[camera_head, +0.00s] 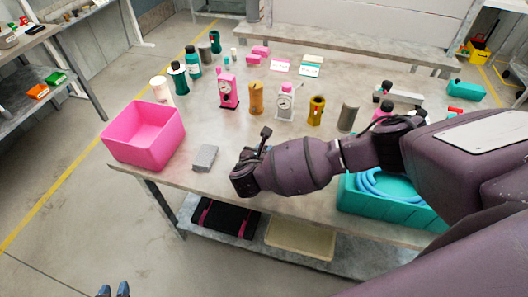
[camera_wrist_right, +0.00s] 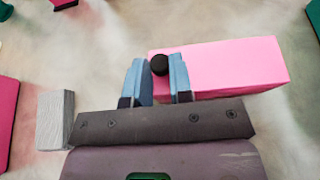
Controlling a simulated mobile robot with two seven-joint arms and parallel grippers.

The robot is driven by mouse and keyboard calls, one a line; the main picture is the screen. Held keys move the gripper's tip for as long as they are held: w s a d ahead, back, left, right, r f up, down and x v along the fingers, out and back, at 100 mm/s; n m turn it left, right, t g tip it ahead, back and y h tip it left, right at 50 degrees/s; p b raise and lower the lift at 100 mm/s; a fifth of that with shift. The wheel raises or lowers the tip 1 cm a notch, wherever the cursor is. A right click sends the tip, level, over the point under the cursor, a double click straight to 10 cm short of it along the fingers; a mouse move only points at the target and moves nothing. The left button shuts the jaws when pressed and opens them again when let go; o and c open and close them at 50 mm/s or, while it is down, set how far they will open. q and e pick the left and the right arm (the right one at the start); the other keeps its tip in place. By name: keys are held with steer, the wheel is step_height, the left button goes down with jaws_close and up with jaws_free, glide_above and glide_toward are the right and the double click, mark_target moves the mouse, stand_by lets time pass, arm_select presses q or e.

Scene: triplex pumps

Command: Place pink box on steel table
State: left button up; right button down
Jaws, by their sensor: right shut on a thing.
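The pink box (camera_wrist_right: 235,65) shows in the right wrist view as a long pink block. A round black part (camera_wrist_right: 159,64) is at its left end. My right gripper (camera_wrist_right: 157,78) has its fingers on either side of that end and is shut on the box. In the head view my right arm comes in from the right over the front of the steel table (camera_head: 225,130), and the box is hidden behind it. My left gripper (camera_head: 113,290) shows only its two blue tips at the bottom edge, apart from each other, away from the table and empty.
A grey block (camera_head: 205,157) lies left of my right gripper, and an open pink bin (camera_head: 145,135) stands at the table's left end. A teal bin with a blue hose (camera_head: 385,187) is at the front right. Several bottles and pump parts stand farther back.

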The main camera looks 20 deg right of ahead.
steer(key=shift+f, duration=0.1)
steer(key=c, duration=1)
jaws_free()
steer(key=shift+s, duration=0.1)
steer(key=p+v, duration=0.1)
steer(key=v, duration=1.1)
steer(key=shift+a+f, duration=0.1)
steer(key=shift+a, duration=0.05)
